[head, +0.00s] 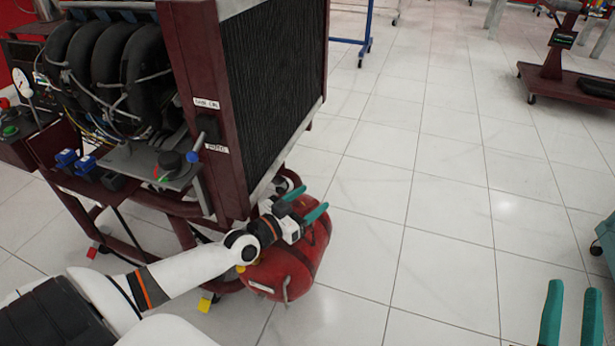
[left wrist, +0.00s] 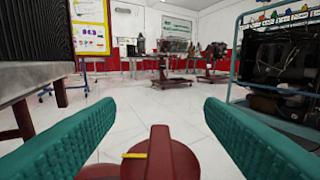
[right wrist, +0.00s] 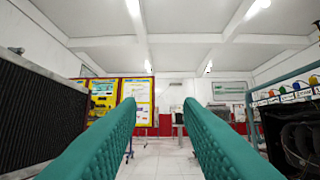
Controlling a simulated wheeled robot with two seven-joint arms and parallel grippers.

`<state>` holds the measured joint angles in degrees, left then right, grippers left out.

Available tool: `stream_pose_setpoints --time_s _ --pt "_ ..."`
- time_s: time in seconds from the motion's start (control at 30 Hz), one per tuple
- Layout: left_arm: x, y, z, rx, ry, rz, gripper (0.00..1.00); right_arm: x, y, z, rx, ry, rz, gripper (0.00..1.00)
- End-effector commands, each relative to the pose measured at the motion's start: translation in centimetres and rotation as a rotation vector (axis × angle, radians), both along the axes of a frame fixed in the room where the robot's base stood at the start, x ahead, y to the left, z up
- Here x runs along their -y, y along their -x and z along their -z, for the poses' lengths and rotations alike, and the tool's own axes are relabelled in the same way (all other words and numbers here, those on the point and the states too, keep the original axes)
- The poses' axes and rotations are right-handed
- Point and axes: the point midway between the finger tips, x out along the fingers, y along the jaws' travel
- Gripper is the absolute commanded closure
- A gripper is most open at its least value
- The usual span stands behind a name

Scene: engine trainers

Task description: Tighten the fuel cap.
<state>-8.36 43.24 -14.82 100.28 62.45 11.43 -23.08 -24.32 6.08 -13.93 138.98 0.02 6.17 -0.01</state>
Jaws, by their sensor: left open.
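The red fuel tank (head: 287,265) stands on the floor below the radiator corner of the engine trainer. The fuel cap (left wrist: 170,158) is a dark red knob with a yellow mark on its left side, at the bottom middle of the left wrist view. My right gripper (head: 572,302) is open and empty at the lower right.
The engine trainer (head: 232,110), with a dark red frame and black radiator (head: 275,75), stands close behind and left of the tank. White tiled floor (head: 440,220) is free to the right. A teal-framed stand (left wrist: 243,60) is at the right of the left wrist view.

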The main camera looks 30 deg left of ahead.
Motion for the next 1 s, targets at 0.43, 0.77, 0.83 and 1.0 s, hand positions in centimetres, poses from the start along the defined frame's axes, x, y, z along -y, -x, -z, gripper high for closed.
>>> stream_pose_setpoints --time_s 0.43,0.77,0.83,1.0 --pt "0.0 0.0 -4.0 0.001 0.0 -0.001 0.37 0.9 -1.7 7.6 -0.528 0.144 0.032 0.67" --pt "0.0 0.0 -6.8 0.002 -0.001 0.0 0.37 2.4 0.5 13.5 -0.916 0.238 0.054 0.67" --pt "0.0 0.0 -7.3 0.002 -0.001 -0.001 0.37 2.7 1.2 14.5 -0.989 0.255 0.058 0.67" --pt "0.0 -0.1 -8.1 0.002 0.0 -0.001 0.37 3.4 2.8 16.3 -1.122 0.286 0.066 0.67"
